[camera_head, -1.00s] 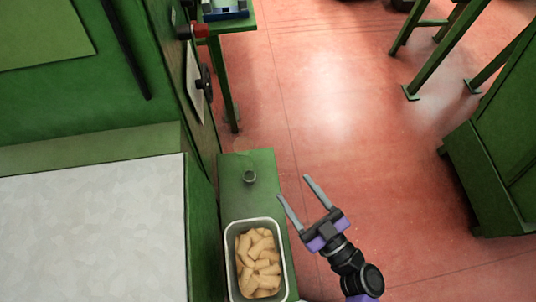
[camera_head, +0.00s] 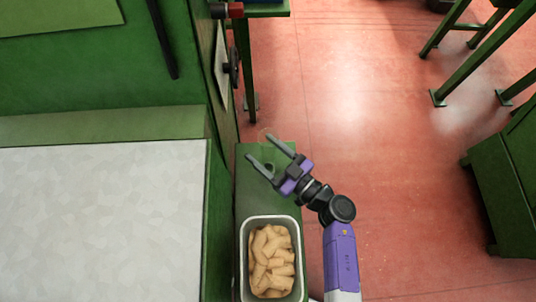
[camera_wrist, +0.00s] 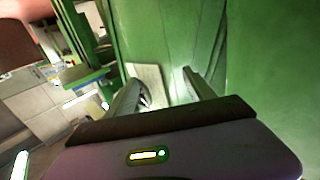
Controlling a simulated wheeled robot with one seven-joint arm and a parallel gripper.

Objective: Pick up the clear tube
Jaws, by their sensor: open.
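My gripper (camera_head: 259,147) is open and empty, above the far part of a narrow green bench (camera_head: 250,200). A faint see-through outline, probably the clear tube (camera_head: 263,134), shows at the bench's far end, close to the fingertips; its exact shape and gap to the fingers cannot be told. A small dark round piece (camera_head: 268,167) on the bench shows partly between the fingers. In the wrist view my open fingers (camera_wrist: 160,76) point toward a green wall, and I cannot make out the tube there.
A green wall with a dark handwheel (camera_head: 232,68) rises at left. Open red floor (camera_head: 380,170) lies to the right.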

